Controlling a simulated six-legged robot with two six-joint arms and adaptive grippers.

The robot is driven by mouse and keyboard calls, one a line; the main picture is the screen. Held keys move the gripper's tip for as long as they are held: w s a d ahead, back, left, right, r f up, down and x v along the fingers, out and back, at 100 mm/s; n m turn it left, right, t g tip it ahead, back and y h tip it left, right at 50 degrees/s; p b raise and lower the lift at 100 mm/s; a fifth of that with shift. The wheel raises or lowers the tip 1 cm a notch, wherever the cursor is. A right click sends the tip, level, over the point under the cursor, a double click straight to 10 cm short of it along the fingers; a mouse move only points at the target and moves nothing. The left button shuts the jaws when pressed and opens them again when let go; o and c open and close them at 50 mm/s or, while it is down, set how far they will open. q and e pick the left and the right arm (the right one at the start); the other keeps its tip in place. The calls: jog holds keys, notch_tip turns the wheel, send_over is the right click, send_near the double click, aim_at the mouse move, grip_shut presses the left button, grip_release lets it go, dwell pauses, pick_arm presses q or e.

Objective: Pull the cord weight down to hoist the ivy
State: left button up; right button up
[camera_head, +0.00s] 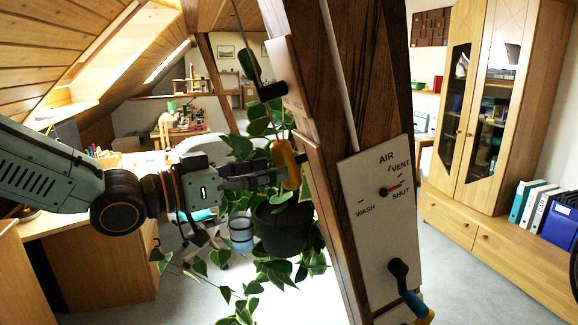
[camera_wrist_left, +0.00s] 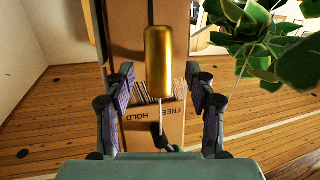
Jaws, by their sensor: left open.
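The cord weight (camera_head: 284,154) is a yellow-gold cylinder hanging beside the left face of the timber brace (camera_head: 310,60). My left gripper (camera_head: 292,172) is at it, coming from the left. In the left wrist view the weight (camera_wrist_left: 158,62) is between the two spread fingers, with a visible gap on both sides. A thin cord (camera_wrist_left: 160,105) runs from one end of it. The ivy (camera_head: 262,125) trails from a dark pot (camera_head: 282,230), which hangs behind and below my gripper. My right gripper is out of view.
A FREE/HOLD plate (camera_wrist_left: 150,120) with a dark lever (camera_wrist_left: 160,136) is on the brace. An AIR panel (camera_head: 375,215) with a dial and a crank handle (camera_head: 410,290) faces forward. A desk (camera_head: 95,260) stands left, a cabinet (camera_head: 490,110) right. Ivy leaves (camera_wrist_left: 265,45) hang close to the gripper.

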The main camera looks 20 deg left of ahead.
aim_at(277, 166)
pick_arm(q)
jog(key=x, duration=0.4)
jog(key=shift+w+d, duration=0.1)
jog(key=shift+d, duration=0.1)
jog(key=shift+w, duration=0.25)
jog(key=shift+s+r, duration=0.2)
jog(key=shift+s, duration=0.2)
jog(key=shift+w+d+f, duration=0.1)
jog(key=shift+w+f, duration=0.05)
jog(key=shift+w, duration=0.25)
jog(key=c, duration=0.5)
jog(key=shift+s, duration=0.1)
grip_shut()
